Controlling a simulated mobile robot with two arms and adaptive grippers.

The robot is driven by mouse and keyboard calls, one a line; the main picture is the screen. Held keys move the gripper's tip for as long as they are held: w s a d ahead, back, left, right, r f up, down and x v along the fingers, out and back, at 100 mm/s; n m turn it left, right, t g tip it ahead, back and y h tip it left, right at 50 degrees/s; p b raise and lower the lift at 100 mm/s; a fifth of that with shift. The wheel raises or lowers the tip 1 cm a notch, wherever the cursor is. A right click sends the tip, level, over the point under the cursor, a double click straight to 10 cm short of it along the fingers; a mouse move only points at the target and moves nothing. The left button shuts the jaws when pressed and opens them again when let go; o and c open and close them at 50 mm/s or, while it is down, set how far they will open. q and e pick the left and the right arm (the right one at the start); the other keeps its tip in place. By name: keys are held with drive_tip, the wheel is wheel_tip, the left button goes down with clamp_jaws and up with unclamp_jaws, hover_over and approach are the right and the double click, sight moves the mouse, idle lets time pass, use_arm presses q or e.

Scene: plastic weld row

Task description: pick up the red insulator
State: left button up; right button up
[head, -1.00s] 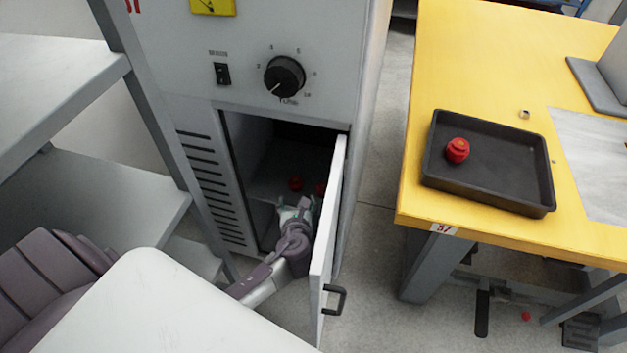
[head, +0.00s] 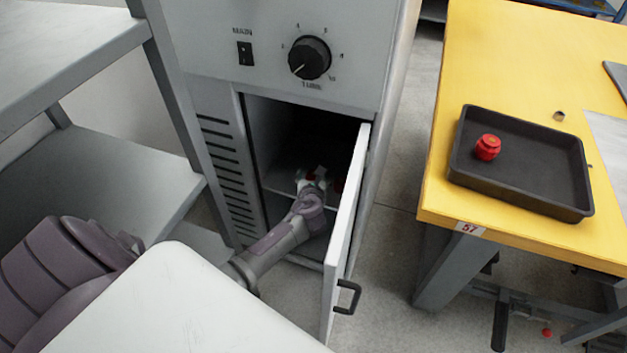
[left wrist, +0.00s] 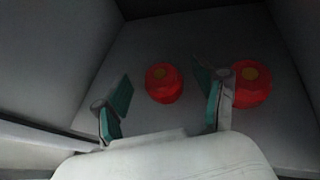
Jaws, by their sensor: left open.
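My left gripper (head: 312,180) reaches into the open cabinet compartment. In the left wrist view its jaws (left wrist: 162,105) are open and empty. One red insulator (left wrist: 164,83) with a yellowish centre sits on the compartment shelf, ahead of and between the fingers, apart from them. A second red insulator (left wrist: 249,84) stands to the right, partly behind the right finger. In the head view the insulators inside are mostly hidden by the gripper and the door. Another red insulator (head: 487,147) lies in the black tray (head: 520,200) on the yellow table. My right gripper is not in view.
The cabinet door (head: 346,235) stands open just right of my left arm. The compartment walls (left wrist: 60,65) are close on both sides. A grey shelf rack (head: 110,175) stands on the left. A small red piece (head: 547,332) lies on the floor under the yellow table (head: 440,190).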

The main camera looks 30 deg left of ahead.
use_arm(q)
drive_tip(key=x, duration=0.2)
drive_tip(key=shift+w+a+f+b, duration=0.1)
drive_tip(key=shift+w+f+b, duration=0.1)
drive_tip(key=shift+b, duration=0.1)
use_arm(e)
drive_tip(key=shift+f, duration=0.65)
use_arm(q)
drive_tip(key=c, duration=1.3)
drive_tip(key=shift+r, duration=0.1)
